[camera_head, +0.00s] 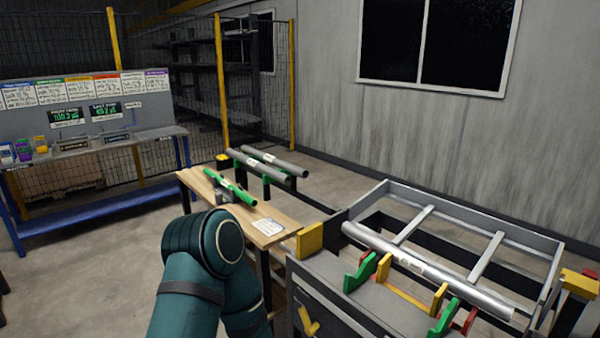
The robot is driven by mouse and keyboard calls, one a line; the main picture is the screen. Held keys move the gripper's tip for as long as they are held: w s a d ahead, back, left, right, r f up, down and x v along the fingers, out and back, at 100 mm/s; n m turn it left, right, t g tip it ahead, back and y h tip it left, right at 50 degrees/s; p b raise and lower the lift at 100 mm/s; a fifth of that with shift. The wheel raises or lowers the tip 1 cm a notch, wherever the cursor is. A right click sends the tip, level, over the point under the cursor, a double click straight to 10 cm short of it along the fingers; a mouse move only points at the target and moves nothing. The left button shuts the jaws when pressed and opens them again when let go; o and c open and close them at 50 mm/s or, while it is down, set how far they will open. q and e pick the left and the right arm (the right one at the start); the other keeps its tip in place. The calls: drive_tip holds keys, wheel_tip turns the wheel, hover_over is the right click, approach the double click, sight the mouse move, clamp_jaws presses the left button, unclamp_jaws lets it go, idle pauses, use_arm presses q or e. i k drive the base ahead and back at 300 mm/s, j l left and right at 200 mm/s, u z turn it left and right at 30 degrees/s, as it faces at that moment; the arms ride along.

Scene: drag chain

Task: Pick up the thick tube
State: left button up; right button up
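A long silver tube (450,284) with a small label lies in green, red and yellow cradles on the front right bench. It looks the thickest of the tubes, though it is also nearest. Two grey tubes, a nearer one (257,165) and a farther one (275,161), lie side by side on a stand with green supports behind the wooden table. One of my arms rises from the bottom, left of the middle, apart from the tubes in the picture. Neither gripper shows, so I cannot see what they hold.
A wooden table (255,232) holds a shorter grey and green piece (230,187) and a paper. A grey open frame (470,212) stands behind the silver tube. A blue workbench (85,215) is at the left. Concrete floor (110,260) is clear between it and the table.

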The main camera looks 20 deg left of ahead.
sight(284, 178)
drive_tip(key=u, duration=1)
drive_tip(key=i+j+u, duration=0.7)
drive_tip(key=i+j, duration=0.25)
drive_tip(key=i+j+u, duration=0.35)
drive_tip(key=i, duration=1)
drive_tip(key=i+j+z, duration=0.1)
drive_tip(key=i, duration=0.65)
drive_tip(key=i+z, duration=0.4)
drive_tip(key=i+j+z, duration=0.15)
drive_tip(key=z, duration=0.2)
drive_tip(key=i+j+z, duration=0.2)
drive_tip(key=z, duration=0.2)
drive_tip(key=i+j+z, duration=0.1)
drive_tip(key=z, duration=0.3)
drive_tip(key=i+j+z, duration=0.15)
drive_tip(key=z, duration=0.3)
drive_tip(key=i+j+z, duration=0.15)
drive_tip(key=z, duration=0.25)
drive_tip(key=j+z, duration=0.3)
drive_tip(key=z, duration=0.15)
drive_tip(key=i+j+z, duration=0.1)
drive_tip(key=j+z, duration=0.15)
drive_tip(key=z, duration=0.15)
drive_tip(key=j+z, duration=0.25)
drive_tip(key=z, duration=0.2)
